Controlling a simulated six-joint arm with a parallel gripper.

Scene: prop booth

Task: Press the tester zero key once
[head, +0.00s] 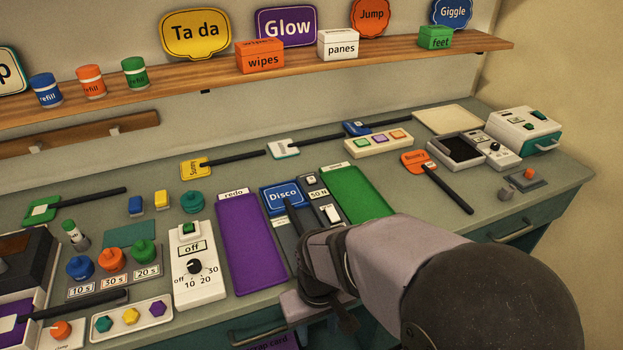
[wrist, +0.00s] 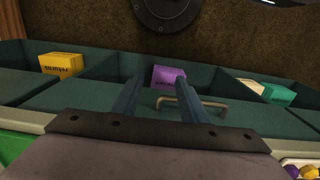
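A dark panel (head: 318,225) marked "50 N" lies on the bench in the head view, with a small pale key (head: 311,180) at its far end and a white switch-like part (head: 330,214). It may be the tester; I cannot tell for sure which part is the zero key. My arm covers the panel's near end. In the wrist view my gripper (wrist: 158,95) shows two blue-grey fingers apart with nothing held between them. It points at the open compartments below the bench, not at the panel. The fingertips are not clear in the head view.
A purple mat (head: 250,240) and a white dial box (head: 198,265) are further left. In the wrist view a purple box (wrist: 168,76) and a drawer handle (wrist: 190,101) lie ahead.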

